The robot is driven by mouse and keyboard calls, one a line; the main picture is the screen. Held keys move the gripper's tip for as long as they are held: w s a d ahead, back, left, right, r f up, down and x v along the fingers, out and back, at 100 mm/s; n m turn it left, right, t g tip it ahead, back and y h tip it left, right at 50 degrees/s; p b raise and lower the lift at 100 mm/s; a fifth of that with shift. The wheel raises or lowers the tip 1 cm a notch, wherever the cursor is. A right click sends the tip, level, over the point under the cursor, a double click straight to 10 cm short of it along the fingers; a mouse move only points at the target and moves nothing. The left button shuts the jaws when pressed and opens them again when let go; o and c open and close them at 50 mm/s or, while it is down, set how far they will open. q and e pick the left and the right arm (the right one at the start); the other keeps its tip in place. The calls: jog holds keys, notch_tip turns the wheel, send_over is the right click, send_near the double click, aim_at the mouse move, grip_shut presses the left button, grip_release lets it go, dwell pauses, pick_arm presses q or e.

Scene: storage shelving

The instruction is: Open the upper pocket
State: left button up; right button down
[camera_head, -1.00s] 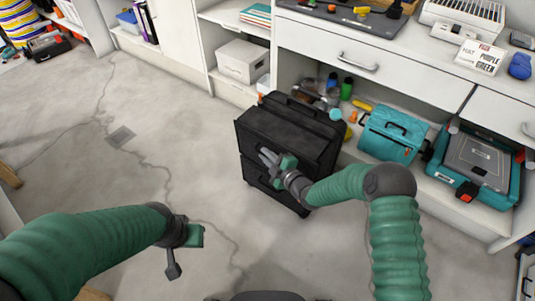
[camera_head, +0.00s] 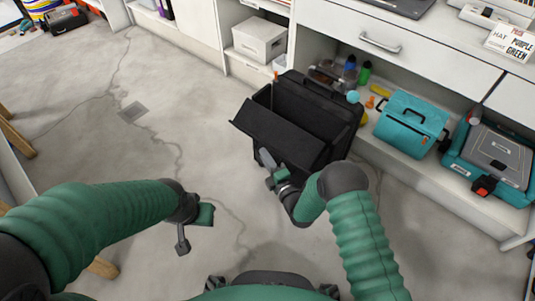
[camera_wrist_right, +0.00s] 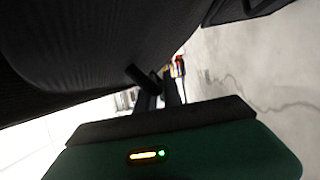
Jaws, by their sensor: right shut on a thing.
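A black case (camera_head: 328,108) stands on the floor in front of the shelving. Its upper pocket's front panel (camera_head: 279,137) leans outward to the left, and a dark opening shows behind it. My right gripper (camera_head: 266,160) is at the panel's lower front edge and shut on it; the exact grip point is hard to see. In the right wrist view, dark fabric (camera_wrist_right: 100,45) fills the upper left, beside the finger tips (camera_wrist_right: 154,84). My left gripper (camera_head: 183,238) hangs over bare floor, away from the case; its finger gap is not clear.
The shelving stands close behind the case, with a white drawer (camera_head: 385,45) above. A teal toolbox (camera_head: 408,128) and a teal case (camera_head: 490,160) sit on the low shelf to the right. The floor (camera_head: 190,110) to the left is clear.

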jog(key=shift+f, duration=0.1)
dwell(0.3)
jog(key=c, duration=1.8)
grip_release()
jog(key=shift+o, duration=0.2)
jog(key=shift+s+d+p, duration=0.2)
jog(key=shift+s+p, duration=0.15)
jog(key=p+v, duration=0.7)
jog(key=v, duration=0.9)
jog(key=shift+f, duration=0.15)
jog(key=shift+s, duration=0.15)
